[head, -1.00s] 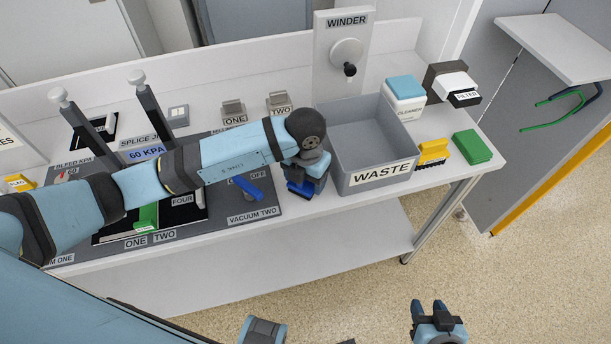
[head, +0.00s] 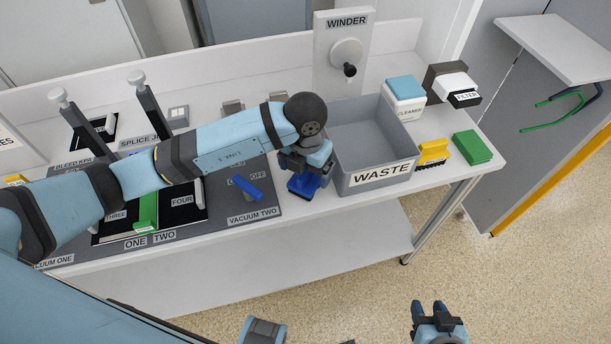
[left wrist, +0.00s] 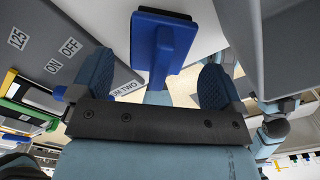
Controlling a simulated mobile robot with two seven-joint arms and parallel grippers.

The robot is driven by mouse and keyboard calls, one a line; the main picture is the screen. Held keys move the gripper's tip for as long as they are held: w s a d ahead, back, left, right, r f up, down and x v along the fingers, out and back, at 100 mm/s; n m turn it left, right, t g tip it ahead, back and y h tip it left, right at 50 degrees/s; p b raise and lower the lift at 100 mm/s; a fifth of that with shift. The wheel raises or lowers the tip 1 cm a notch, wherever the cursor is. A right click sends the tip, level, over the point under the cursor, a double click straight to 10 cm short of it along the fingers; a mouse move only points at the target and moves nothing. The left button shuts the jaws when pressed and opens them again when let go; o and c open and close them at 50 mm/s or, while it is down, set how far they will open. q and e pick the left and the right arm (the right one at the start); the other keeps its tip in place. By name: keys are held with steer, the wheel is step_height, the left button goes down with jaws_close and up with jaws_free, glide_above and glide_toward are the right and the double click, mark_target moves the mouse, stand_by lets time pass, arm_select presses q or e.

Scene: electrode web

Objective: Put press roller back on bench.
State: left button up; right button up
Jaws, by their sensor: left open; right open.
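The blue press roller (head: 303,187) rests on the white bench top, just left of the waste bin and right of the dark panel. It also shows in the left wrist view (left wrist: 162,45), with its wide, dark-edged end at the top and a narrower handle pointing toward my gripper. My left gripper (head: 307,166) is just above it. Its two blue fingers (left wrist: 157,84) are spread apart in the wrist view, with the roller's handle beyond the gap between them. My right gripper (head: 431,311) is open and empty over the floor, away from the bench.
The grey waste bin (head: 370,145) stands close to the right of my left gripper. The vacuum panel (head: 262,205) with a blue lever (head: 247,190) lies to the left. A yellow brush (head: 433,152), green block (head: 471,147) and cleaner box (head: 404,99) stand farther right.

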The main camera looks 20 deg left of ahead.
arm_select(q)
step_height(320, 180, up, 8)
steer(key=shift+r, duration=0.25)
stand_by(0.5)
